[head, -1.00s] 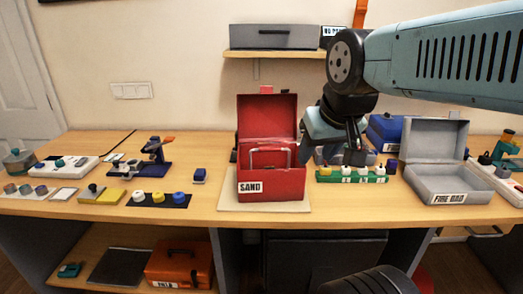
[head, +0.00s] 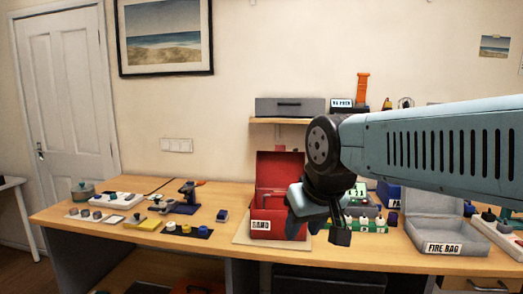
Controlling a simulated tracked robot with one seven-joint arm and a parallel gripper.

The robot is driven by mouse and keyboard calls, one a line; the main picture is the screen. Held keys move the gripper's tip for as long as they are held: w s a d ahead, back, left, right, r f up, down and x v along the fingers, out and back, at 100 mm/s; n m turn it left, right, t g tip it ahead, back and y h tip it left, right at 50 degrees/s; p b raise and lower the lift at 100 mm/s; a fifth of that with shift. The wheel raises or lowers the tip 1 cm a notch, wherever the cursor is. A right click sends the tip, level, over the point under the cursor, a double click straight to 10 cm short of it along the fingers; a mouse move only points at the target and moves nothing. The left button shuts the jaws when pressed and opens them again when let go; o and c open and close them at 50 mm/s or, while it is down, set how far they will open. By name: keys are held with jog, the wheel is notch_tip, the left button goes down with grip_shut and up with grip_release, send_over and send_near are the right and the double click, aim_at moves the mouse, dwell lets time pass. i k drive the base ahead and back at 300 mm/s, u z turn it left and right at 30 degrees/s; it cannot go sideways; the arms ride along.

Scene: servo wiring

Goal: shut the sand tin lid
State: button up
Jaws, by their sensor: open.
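The red sand tin (head: 262,228) stands on a pale mat on the workbench, with its "SAND" label at the front. Its red lid (head: 277,168) is raised upright at the back, so the tin is open. A handle frame shows inside the lid opening, partly hidden. My gripper (head: 324,232) hangs in front of the tin's right side and covers part of it.
An open grey "FIRE BAG" box (head: 445,238) stands to the right. A green strip with several knobs (head: 373,226) lies between it and the tin. Switch blocks and a blue-based device (head: 183,205) stand to the left. A shelf (head: 285,120) hangs above.

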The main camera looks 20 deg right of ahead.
aim_at(279, 169)
jog(key=u, duration=0.25)
jog(key=k, duration=0.7)
jog(key=u, duration=0.2)
jog(key=i, duration=1.2)
jog(key=z, duration=0.75)
jog(key=i, duration=0.7)
jog(key=z, duration=0.15)
jog(key=k, duration=0.85)
jog(key=z, duration=0.2)
jog(key=i, duration=0.8)
jog(key=u, duration=0.1)
